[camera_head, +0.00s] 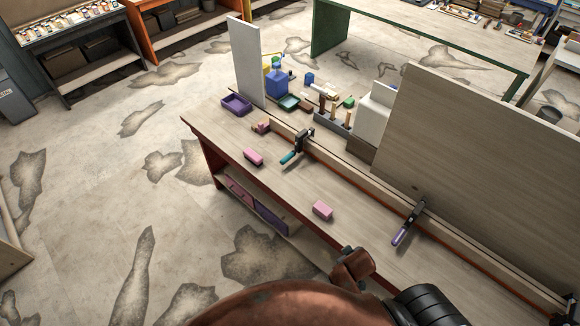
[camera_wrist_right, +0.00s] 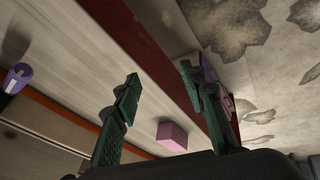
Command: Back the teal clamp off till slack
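The teal clamp (camera_head: 295,149) is in the middle of the workbench in the head view. Its dark body grips the long wooden strip, and its teal handle points down-left toward the bench's front edge. A second clamp with a purple handle (camera_head: 402,234) sits further right on the same strip; a purple handle end (camera_wrist_right: 17,77) shows at the left of the right wrist view. My right gripper (camera_wrist_right: 161,80) is open and empty, its green fingers apart above the bench near its edge. The teal clamp does not show in the wrist view. My left gripper is not in view.
Pink blocks (camera_head: 253,157) and (camera_head: 322,210) lie on the bench front; one pink block (camera_wrist_right: 172,137) shows beyond my right fingers. A purple tray (camera_head: 237,104), a white upright board (camera_head: 246,60) and a large wooden panel (camera_head: 480,160) stand around the strip. Bench top between is clear.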

